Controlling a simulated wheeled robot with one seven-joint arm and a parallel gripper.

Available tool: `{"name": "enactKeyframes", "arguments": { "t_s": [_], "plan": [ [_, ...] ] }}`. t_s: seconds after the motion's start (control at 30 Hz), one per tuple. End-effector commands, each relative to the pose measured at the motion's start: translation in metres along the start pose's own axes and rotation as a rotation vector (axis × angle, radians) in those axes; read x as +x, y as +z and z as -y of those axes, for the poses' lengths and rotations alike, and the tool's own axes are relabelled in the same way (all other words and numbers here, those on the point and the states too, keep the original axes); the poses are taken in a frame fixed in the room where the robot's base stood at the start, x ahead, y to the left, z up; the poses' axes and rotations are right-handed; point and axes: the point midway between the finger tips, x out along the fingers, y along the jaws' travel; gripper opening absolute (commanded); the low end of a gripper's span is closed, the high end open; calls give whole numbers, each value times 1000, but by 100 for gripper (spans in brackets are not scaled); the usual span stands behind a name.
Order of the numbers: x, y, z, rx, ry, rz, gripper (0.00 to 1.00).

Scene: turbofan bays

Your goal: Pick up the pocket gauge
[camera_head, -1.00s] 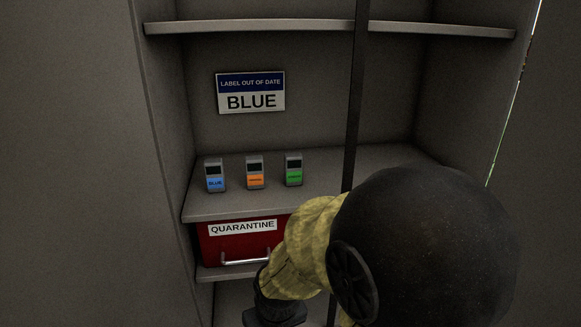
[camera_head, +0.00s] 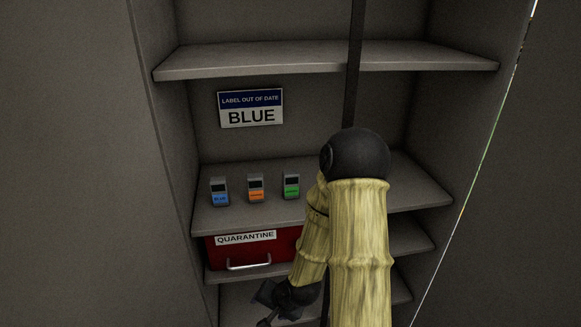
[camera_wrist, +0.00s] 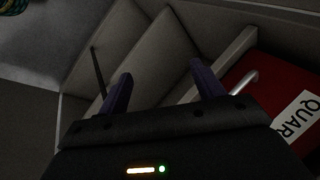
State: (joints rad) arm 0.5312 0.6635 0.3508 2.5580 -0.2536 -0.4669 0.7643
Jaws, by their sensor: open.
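Three small grey pocket gauges stand upright in a row on the middle shelf in the head view. The left gauge (camera_head: 220,191) has a blue label reading BLUE, the middle gauge (camera_head: 256,188) an orange label, the right gauge (camera_head: 291,186) a green label. A sign (camera_head: 251,108) on the back wall reads LABEL OUT OF DATE, BLUE. My gripper (camera_head: 264,322) is low in the head view, below the drawer and partly cut off by the bottom edge. In the wrist view my gripper (camera_wrist: 163,85) shows two separated fingers with nothing between them. No gauge shows in the wrist view.
A red QUARANTINE drawer (camera_head: 250,252) with a metal handle sits under the gauge shelf (camera_head: 240,217); it also shows in the wrist view (camera_wrist: 265,85). An upper shelf (camera_head: 320,63) overhangs. A dark vertical post (camera_head: 352,90) stands right of the gauges. Side walls enclose the bay.

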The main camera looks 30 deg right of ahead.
Motion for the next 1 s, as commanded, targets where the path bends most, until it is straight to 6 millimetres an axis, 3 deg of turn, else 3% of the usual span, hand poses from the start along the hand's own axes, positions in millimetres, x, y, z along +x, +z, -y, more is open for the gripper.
{"name": "enactKeyframes", "arguments": {
  "t_s": [0.37,0.6,0.9,1.0],
  "plan": [
    [-42,-30,53,782,-451,20,67],
    [-101,-77,78,1333,-826,42,67],
    [-184,-140,68,1887,-1317,71,67],
    [-198,-151,60,1979,-1421,77,67]
  ]
}}
